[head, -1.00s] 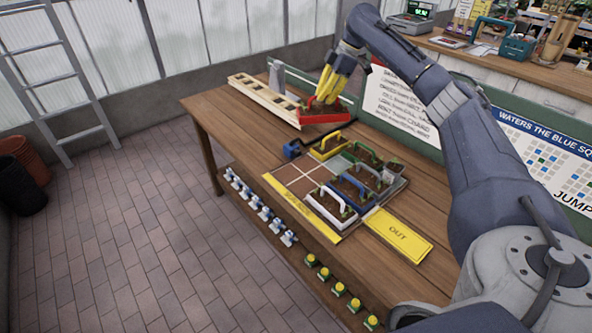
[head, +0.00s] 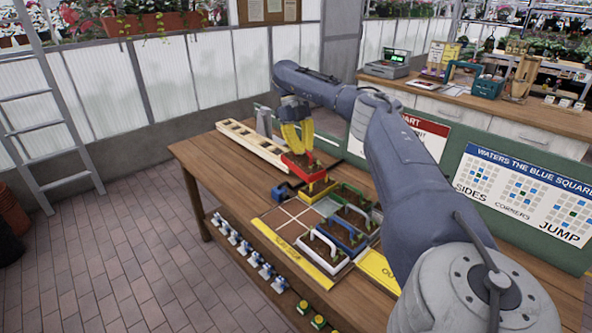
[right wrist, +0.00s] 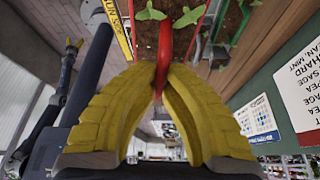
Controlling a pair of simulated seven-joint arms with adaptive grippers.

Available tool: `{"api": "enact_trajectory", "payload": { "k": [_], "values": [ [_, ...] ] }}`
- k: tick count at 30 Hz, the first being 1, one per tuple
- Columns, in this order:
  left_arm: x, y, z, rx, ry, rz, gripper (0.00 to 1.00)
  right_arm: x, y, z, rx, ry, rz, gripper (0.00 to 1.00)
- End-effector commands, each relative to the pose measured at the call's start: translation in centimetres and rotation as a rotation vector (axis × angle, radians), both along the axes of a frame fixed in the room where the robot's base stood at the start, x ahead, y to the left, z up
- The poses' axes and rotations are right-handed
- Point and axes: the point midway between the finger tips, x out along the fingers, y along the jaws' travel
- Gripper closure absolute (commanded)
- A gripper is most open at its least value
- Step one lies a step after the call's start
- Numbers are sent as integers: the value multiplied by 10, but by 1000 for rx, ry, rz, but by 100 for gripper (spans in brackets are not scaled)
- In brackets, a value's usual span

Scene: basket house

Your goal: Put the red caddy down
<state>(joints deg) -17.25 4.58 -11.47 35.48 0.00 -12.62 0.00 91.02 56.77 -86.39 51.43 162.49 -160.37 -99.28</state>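My right gripper (head: 298,146) is shut on the handle of the red caddy (head: 301,171), which holds soil and seedlings. The caddy hangs roughly level over the back corner of the planter board, over or just in front of the yellow caddy (head: 318,190), which it partly hides. I cannot tell the exact gap. In the right wrist view the yellow fingers (right wrist: 165,72) meet around the red handle (right wrist: 166,42). A slim arm with a yellow tip at the left of that view looks like my left arm (right wrist: 47,95); its finger state is too small to tell.
White (head: 325,252), blue (head: 343,233) and green caddies stand on the board's right side. Its brown squares (head: 283,218) at left are bare. A long wooden rack (head: 250,146) lies behind. A small blue object (head: 283,190) sits left of the yellow caddy. A green sign panel (head: 450,170) borders the right.

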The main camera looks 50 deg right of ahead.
Motion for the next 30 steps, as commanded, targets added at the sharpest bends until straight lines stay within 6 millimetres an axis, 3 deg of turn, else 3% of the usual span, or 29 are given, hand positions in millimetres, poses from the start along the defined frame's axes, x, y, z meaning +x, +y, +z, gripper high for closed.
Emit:
{"api": "enact_trajectory", "payload": {
  "k": [7,11,30],
  "values": [
    [2,0,0,-1,-2,0,12,-1,-2,-1,1,1,146,100],
    [2,0,0,-1,-2,0,12,-1,-2,-13,1,4,163,100],
    [2,0,0,-1,-3,0,12,-2,-2,-117,2,4,159,100]
  ]
}}
